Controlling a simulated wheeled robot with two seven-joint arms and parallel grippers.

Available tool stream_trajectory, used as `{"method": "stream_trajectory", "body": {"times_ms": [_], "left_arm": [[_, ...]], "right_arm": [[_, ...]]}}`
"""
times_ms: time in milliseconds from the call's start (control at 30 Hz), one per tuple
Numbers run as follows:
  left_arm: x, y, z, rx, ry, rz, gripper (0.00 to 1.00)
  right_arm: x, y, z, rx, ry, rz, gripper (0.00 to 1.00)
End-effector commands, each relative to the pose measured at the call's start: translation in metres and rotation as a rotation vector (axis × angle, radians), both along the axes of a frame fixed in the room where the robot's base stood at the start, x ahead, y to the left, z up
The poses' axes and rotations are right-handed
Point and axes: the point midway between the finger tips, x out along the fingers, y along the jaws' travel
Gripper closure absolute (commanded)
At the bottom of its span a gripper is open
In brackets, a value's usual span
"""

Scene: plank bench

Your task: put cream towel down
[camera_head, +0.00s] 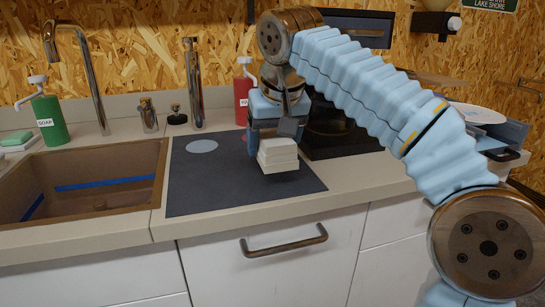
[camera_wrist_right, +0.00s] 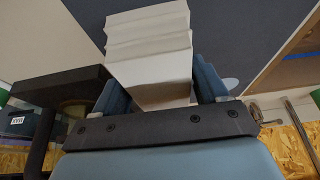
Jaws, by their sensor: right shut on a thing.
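The cream towel (camera_head: 278,156) is a small folded stack in the jaws of my right gripper (camera_head: 277,128), which points down over the dark mat (camera_head: 215,185) on the counter. The towel's underside looks close to the mat; I cannot tell whether it touches. In the right wrist view the folded towel (camera_wrist_right: 150,45) sits between the two blue fingers of my right gripper (camera_wrist_right: 160,88), its layers reaching out past them. My left gripper is not in view.
A sink (camera_head: 85,185) lies left of the mat. A green soap bottle (camera_head: 49,117), a tall tap (camera_head: 88,80) and a red bottle (camera_head: 243,95) stand along the back. A black appliance (camera_head: 335,140) stands right of the gripper. The mat's front left is clear.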

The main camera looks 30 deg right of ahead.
Motion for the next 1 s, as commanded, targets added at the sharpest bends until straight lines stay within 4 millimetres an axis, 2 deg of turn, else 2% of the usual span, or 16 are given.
{"method": "stream_trajectory", "body": {"times_ms": [67, 233, 633, 667, 700, 833, 1000], "left_arm": [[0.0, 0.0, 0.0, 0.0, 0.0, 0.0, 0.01], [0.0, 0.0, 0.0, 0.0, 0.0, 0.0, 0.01], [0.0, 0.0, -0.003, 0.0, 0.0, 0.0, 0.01], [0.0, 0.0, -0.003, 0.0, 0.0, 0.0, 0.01], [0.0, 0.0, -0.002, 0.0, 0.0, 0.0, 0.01], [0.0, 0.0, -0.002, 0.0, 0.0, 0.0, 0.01], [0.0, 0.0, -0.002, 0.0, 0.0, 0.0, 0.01]], "right_arm": [[0.007, -0.003, -0.011, 0.0, 0.005, -0.002, 0.63], [0.005, -0.003, -0.034, -0.001, 0.003, -0.001, 0.63], [0.005, -0.002, -0.042, 0.0, 0.001, 0.001, 0.63], [0.005, -0.002, -0.042, 0.0, 0.002, 0.001, 0.25], [0.005, -0.002, -0.041, 0.0, 0.001, 0.001, 0.19], [0.005, -0.002, -0.041, 0.0, 0.002, 0.001, 0.01], [0.005, -0.002, -0.041, 0.0, 0.002, 0.001, 0.01]]}}
